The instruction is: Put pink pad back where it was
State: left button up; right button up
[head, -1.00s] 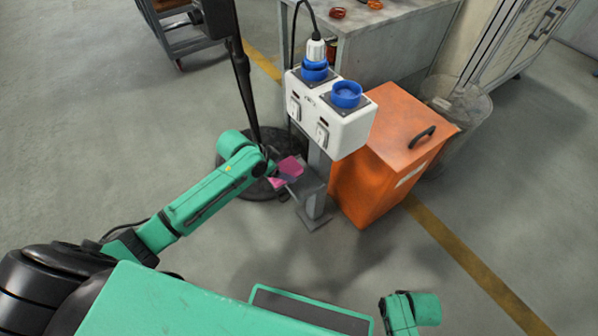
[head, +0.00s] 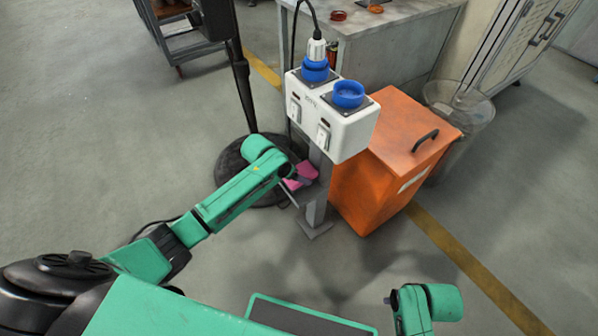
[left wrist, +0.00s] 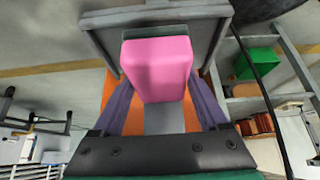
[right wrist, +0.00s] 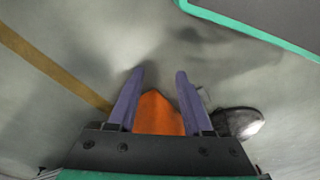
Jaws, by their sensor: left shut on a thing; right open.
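The pink pad (head: 304,172) is at the small grey shelf (head: 312,192) on the post below the white socket box. My left gripper (head: 294,182) is shut on it, coming in from the left. In the left wrist view the pink pad (left wrist: 158,68) sits between the two fingers, with its far end by the grey rimmed shelf (left wrist: 218,45). I cannot tell whether the pad touches the shelf. My right gripper (right wrist: 156,82) is open and empty, pointing down over the floor.
The white socket box (head: 333,115) with blue sockets stands above the shelf. An orange bin (head: 385,175) is close on the right, with a clear waste bin (head: 462,115) behind it. A round black stand base (head: 240,175) lies left of the post. The floor in front is clear.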

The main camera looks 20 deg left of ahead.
pick_arm(q)
jog(key=shift+f, duration=0.15)
jog(key=o, duration=1.1)
pick_arm(e)
jog(key=shift+r, duration=0.1)
